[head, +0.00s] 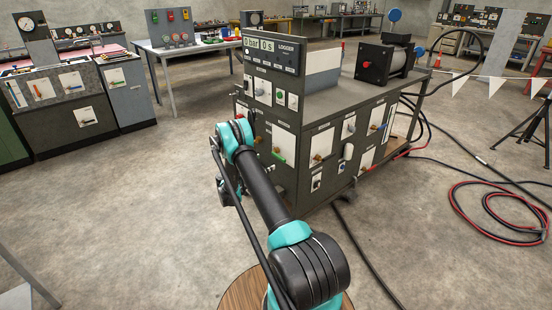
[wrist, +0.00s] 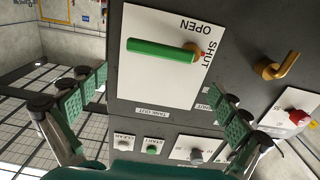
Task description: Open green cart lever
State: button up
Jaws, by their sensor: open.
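In the wrist view the green lever (wrist: 160,50) lies across a white plate (wrist: 140,85) marked OPEN and SHUT. Its handle points left in the picture, and a small red tip at its pivot end is by the word SHUT. The head view shows a green lever on a white plate (head: 285,140) on the dark cabinet's front, likely the same one. My gripper (wrist: 160,98) is open and empty, with green-padded fingers spread either side of the plate's lower part. The lever is ahead, apparently untouched. In the head view my gripper (head: 222,188) is partly hidden by my arm.
A brass lever (wrist: 277,68) sits right of the plate in the wrist view. A red knob (wrist: 298,116), a green button (wrist: 152,150) and a grey knob (wrist: 196,155) are nearby. The cabinet (head: 310,190) has several more controls. Open floor (head: 150,190) lies left of it.

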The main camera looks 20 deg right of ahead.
aim_at(277, 156)
jog(key=x, duration=0.7)
jog(key=shift+d, duration=0.25)
jog(key=c, duration=1.3)
jog(key=shift+c, duration=0.2)
